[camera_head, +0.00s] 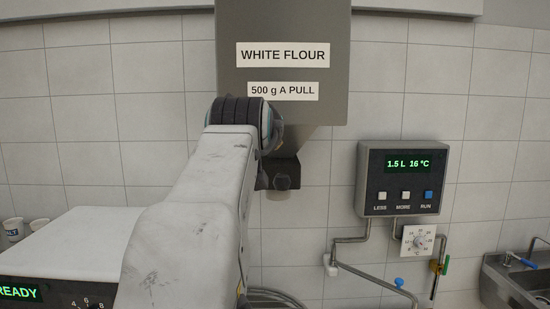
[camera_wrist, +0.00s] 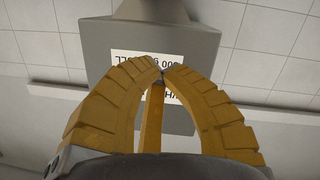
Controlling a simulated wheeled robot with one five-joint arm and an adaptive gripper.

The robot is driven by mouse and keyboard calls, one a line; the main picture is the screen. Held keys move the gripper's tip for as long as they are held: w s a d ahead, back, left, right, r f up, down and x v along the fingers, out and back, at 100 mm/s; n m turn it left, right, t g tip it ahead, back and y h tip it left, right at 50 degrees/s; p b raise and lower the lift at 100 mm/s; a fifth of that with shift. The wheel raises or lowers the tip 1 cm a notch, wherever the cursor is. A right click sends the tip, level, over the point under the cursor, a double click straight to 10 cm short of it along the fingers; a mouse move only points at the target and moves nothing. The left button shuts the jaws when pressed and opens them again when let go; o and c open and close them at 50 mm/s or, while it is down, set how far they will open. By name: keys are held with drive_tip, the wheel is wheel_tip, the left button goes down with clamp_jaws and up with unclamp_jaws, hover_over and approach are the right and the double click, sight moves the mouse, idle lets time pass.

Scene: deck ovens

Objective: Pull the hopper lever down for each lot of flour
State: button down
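The grey flour hopper (camera_head: 335,70) hangs on the tiled wall at the top of the head view. Its labels read "WHITE FLOUR" (camera_head: 283,55) and "500 g A PULL" (camera_head: 283,91). My arm crosses in front of its lower part, and I cannot make out the lever in either view. In the wrist view the hopper (camera_wrist: 97,42) appears upside down, its labels partly behind my gripper (camera_wrist: 161,72). The yellow fingers bow inward and their tips meet, with nothing clearly held between them. The fingers cannot be made out in the head view.
A water control box (camera_head: 403,178) reading "1.5 L 16 °C" is on the wall at right. A dial (camera_head: 418,241) and pipes are below it. A metal sink (camera_head: 515,283) stands at far right. White cups (camera_head: 14,229) are at far left. The wall between hopper and box is clear.

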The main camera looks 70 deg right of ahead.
drive_tip(key=f, duration=0.1)
drive_tip(key=a+f+y, duration=0.1)
drive_tip(key=f, duration=0.1)
drive_tip(key=shift+s+a+f+g+y, duration=0.1)
drive_tip(key=shift+s+a+g+y, duration=0.05)
drive_tip(key=shift+s+g+y, duration=0.2)
drive_tip(key=shift+w, duration=0.1)
